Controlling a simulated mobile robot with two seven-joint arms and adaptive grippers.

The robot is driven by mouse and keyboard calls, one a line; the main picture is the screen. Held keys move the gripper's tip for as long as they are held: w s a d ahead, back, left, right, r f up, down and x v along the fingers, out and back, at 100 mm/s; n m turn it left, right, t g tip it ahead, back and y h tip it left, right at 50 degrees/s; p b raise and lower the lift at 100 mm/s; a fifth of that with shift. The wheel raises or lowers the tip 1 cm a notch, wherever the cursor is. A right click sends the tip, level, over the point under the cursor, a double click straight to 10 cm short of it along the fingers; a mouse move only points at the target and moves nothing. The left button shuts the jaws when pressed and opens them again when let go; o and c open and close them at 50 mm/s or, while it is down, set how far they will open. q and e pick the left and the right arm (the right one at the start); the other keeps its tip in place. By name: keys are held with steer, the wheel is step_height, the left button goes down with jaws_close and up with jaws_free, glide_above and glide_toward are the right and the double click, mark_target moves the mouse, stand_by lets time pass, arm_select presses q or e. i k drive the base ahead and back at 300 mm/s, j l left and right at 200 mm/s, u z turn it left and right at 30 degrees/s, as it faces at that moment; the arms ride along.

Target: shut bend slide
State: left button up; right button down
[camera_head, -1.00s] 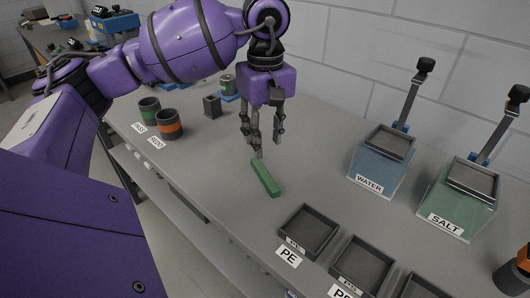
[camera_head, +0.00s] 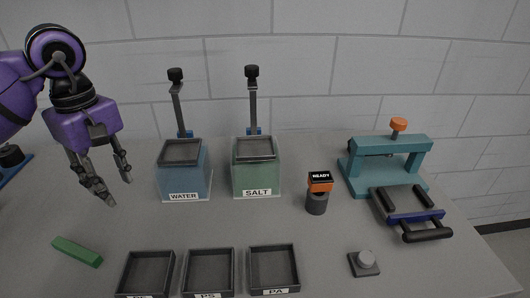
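The bend fixture is a teal frame (camera_head: 390,160) with an orange knob on top, at the right of the bench. Its slide (camera_head: 408,206), a dark tray with two black bars, a blue front edge and a black handle (camera_head: 427,232), sticks out from under the frame towards the front. My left gripper (camera_head: 110,190) is at the far left, fingers apart and empty, well away from the slide. A green bar (camera_head: 77,251) lies on the bench below and in front of that gripper. My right gripper is not in view.
A blue WATER tank (camera_head: 184,184) and a green SALT tank (camera_head: 256,180) stand mid-bench with upright lever arms. A READY indicator (camera_head: 318,192) and a grey button (camera_head: 364,262) stand left of the slide. Several black trays (camera_head: 209,271) line the front. A wall closes the back.

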mark_target(401, 204)
steer(key=z, duration=1)
